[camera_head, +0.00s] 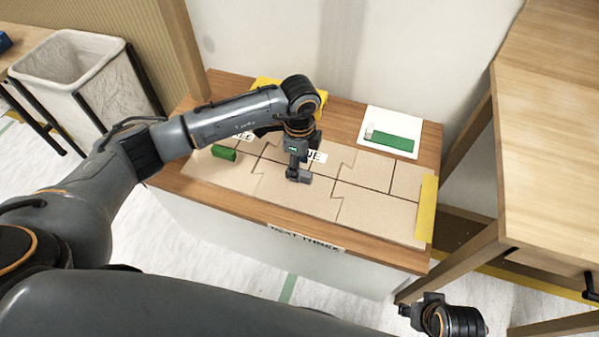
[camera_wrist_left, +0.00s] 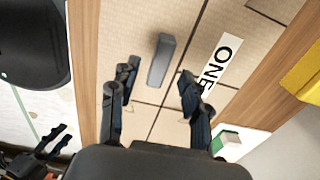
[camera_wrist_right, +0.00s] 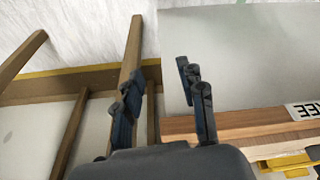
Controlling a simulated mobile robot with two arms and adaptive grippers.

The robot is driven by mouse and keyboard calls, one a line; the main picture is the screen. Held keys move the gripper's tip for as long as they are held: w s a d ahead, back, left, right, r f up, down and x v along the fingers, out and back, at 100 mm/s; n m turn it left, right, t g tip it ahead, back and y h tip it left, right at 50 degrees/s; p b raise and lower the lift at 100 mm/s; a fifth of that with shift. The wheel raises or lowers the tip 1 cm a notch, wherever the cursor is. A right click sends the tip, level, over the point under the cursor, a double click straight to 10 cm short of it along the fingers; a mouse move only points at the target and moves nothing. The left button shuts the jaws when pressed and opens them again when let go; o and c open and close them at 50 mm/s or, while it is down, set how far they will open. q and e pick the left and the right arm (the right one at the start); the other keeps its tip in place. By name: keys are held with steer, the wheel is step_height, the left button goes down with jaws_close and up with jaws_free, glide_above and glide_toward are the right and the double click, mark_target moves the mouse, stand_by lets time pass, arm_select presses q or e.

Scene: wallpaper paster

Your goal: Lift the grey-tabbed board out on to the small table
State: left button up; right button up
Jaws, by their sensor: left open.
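The grey tab (camera_head: 305,177) stands up from a beige board (camera_head: 290,193) among several boards fitted together on the wood-topped cabinet (camera_head: 375,248). In the left wrist view the tab (camera_wrist_left: 161,60) lies just beyond the fingertips, between their lines. My left gripper (camera_head: 293,172) points down over the boards, open and empty; its fingers also show in the left wrist view (camera_wrist_left: 158,88). It hides part of the boards and the "ONE" label (camera_head: 316,156). My right gripper (camera_wrist_right: 158,82) is open and empty, low beside the cabinet's right front. Which table is the small one is unclear.
A green block (camera_head: 223,152) stands at the boards' left. A white tray (camera_head: 415,122) with a green piece is behind them. A yellow strip (camera_head: 427,210) edges their right. Wooden tables stand at right (camera_head: 555,85) and far left (camera_head: 22,38), a bin (camera_head: 75,60) beside the latter.

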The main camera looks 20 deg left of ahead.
mark_target(303, 168)
arm_select(q)
steer(key=shift+f, duration=1.9)
arm_select(e)
steer(key=shift+v, duration=1.45)
steer(key=shift+w, duration=0.2)
arm_select(q)
jaws_close()
arm_select(e)
steer(key=shift+d, duration=0.1)
